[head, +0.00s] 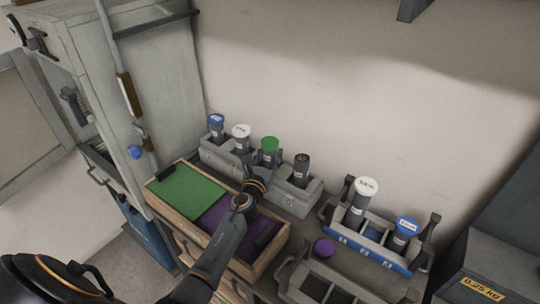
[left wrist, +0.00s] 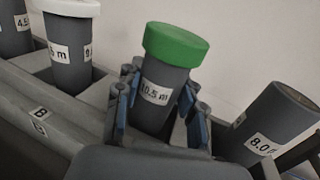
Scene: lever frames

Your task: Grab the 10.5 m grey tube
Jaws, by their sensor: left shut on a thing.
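The 10.5 m tube (left wrist: 160,95) is grey with a green cap and a white label. In the head view the tube (head: 269,155) stands in the rear grey rack (head: 222,163). My left gripper (left wrist: 155,105) is shut on this tube below the cap, with a finger on each side. In the head view the left gripper (head: 263,171) reaches the tube from the front. The tube's lower end is hidden by the gripper and rack. My right gripper is not in view.
A white-capped tube (left wrist: 70,50) and an uncapped 8.0 tube (left wrist: 272,122) stand on either side. A blue-capped tube (head: 216,124) is at the rack's left end. A wooden tray (head: 270,254) with green and purple panels lies in front. A blue rack (head: 372,251) stands right.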

